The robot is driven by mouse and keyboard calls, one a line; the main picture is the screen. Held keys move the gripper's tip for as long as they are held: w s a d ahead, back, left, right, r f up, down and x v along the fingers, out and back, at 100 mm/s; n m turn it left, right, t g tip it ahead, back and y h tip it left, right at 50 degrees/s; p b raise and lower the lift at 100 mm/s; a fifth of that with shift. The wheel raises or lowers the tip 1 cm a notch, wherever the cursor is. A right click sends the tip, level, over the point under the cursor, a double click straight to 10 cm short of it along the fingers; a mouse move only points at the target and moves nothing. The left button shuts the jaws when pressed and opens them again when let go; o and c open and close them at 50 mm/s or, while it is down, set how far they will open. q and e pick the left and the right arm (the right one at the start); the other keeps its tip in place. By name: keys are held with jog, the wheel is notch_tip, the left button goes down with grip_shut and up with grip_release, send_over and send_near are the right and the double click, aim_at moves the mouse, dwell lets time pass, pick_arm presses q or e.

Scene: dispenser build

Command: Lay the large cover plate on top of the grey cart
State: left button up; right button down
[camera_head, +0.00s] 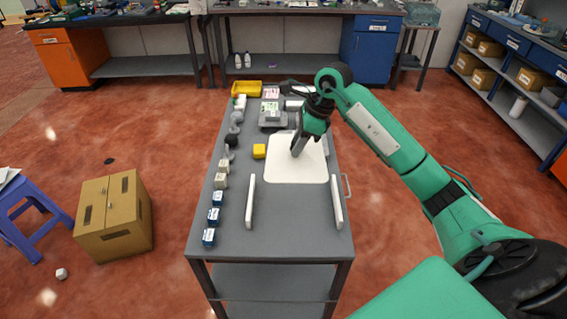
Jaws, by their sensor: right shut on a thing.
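The large cover plate (296,172) is white with rounded corners. It appears level, over the right middle of the grey cart (290,235); I cannot tell whether it touches the top or is just above it. My right gripper (296,151) reaches in from the right, points down at the plate's middle and is shut on it. The exact grip point is hidden by the fingers. My left gripper is not in view.
Two white upright strips (250,202) stand in front of the plate. Small blue-and-white blocks (214,216) line the cart's left edge.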

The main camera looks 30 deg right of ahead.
notch_tip(320, 180, down, 19)
jog(key=p, duration=0.5)
jog(key=shift+f, duration=0.2)
jog(key=c, duration=1.1)
grip_release()
jog(key=shift+r, duration=0.15)
jog(key=shift+d+r, duration=0.15)
jog(key=shift+r, duration=0.05)
jog(key=b+v, duration=0.3)
jog(key=v, duration=0.8)
jog(key=shift+r, duration=0.3)
